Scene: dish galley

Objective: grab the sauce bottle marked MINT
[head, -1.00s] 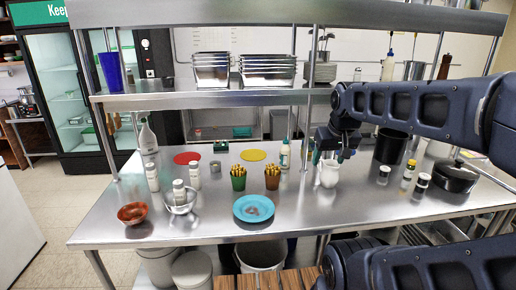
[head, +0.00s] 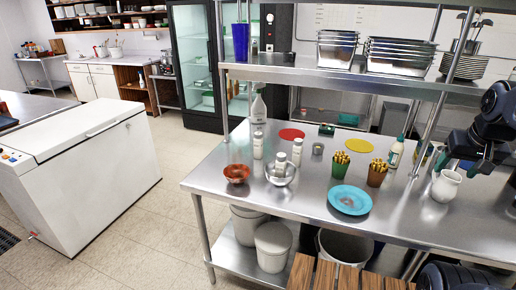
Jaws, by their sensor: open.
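Several bottles stand on the steel table, and no label is readable as MINT at this size. A white bottle with a green cap (head: 395,153) stands at the right, near a shelf post. Small pale bottles stand at the left: one by the back (head: 258,146), one at the steel bowl (head: 280,164) and one behind it (head: 296,151). A taller white squeeze bottle (head: 258,108) is behind them. My gripper (head: 482,158) is open at the right edge, above the white jug and right of the green-capped bottle. It appears to hold nothing.
A white jug (head: 445,187) stands below my gripper. An upper shelf (head: 330,78) overhangs the back. A white chest (head: 85,170) stands left across open floor.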

